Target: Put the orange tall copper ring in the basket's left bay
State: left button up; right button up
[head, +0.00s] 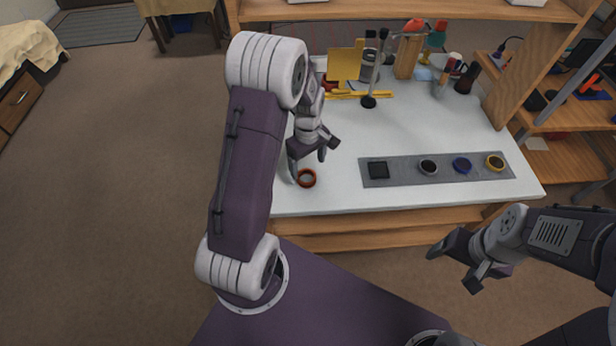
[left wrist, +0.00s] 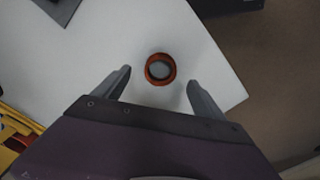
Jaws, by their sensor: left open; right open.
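An orange ring (head: 307,185) lies on the white tabletop near its front left corner. It also shows in the left wrist view (left wrist: 160,82), just beyond and between the two fingertips. My left gripper (head: 307,163) is open and empty, pointing down over the ring, with a finger to either side. The frames do not show whether a finger touches it. My right gripper (head: 456,267) is open and empty, off the table's front edge at the lower right. I cannot clearly make out the basket; my left arm hides part of the table's left side.
Yellow parts (head: 345,64), a dark-based stand (head: 369,101) and tools crowd the back. The table's middle is clear.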

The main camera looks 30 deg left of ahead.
aim_at(307, 180)
pick_arm(q)
jog(key=shift+w+f, duration=0.1)
jog(key=shift+f, duration=0.45)
jog(key=shift+a+f, duration=0.15)
jog(key=shift+f, duration=0.25)
notch_tip(307, 180, down, 5)
jog(key=shift+a+r, duration=0.1)
jog(key=shift+r, duration=0.2)
jog(key=c, duration=1.5)
jog(key=shift+c, duration=0.2)
